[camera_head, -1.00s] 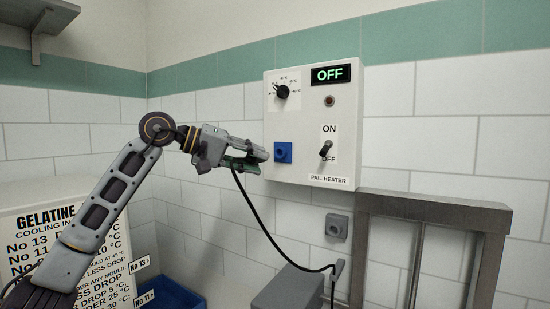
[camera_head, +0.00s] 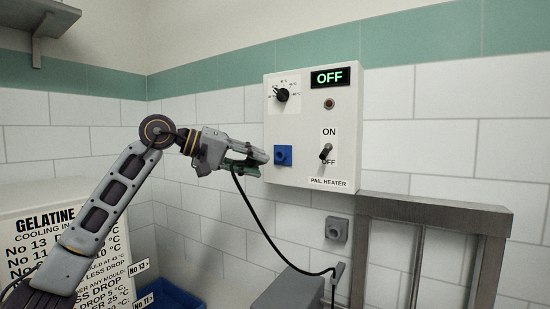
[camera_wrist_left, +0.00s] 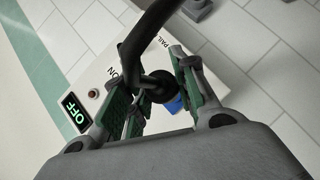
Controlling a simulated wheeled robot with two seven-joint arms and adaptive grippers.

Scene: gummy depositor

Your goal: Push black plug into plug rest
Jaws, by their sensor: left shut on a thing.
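My left gripper (camera_head: 254,160) is shut on the black plug (camera_wrist_left: 158,85), which shows between the two green-padded fingers in the wrist view. In the head view the fingers hide most of the plug. A black cord (camera_head: 257,221) hangs from it. The gripper is just left of the blue socket (camera_head: 283,155) on the white heater box. The socket also shows behind the plug in the wrist view (camera_wrist_left: 175,104); I cannot tell whether they touch. A grey square holder (camera_head: 337,229), which looks like the plug rest, is on the wall below the box and stands empty. My right gripper is out of view.
The white pail heater box (camera_head: 312,110) has a dial (camera_head: 282,94), a display reading OFF and a toggle switch (camera_head: 325,151). A grey metal frame (camera_head: 430,210) stands at right. A grey box (camera_head: 288,292) and the cord's entry are below. A lettered sign (camera_head: 70,245) is at left.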

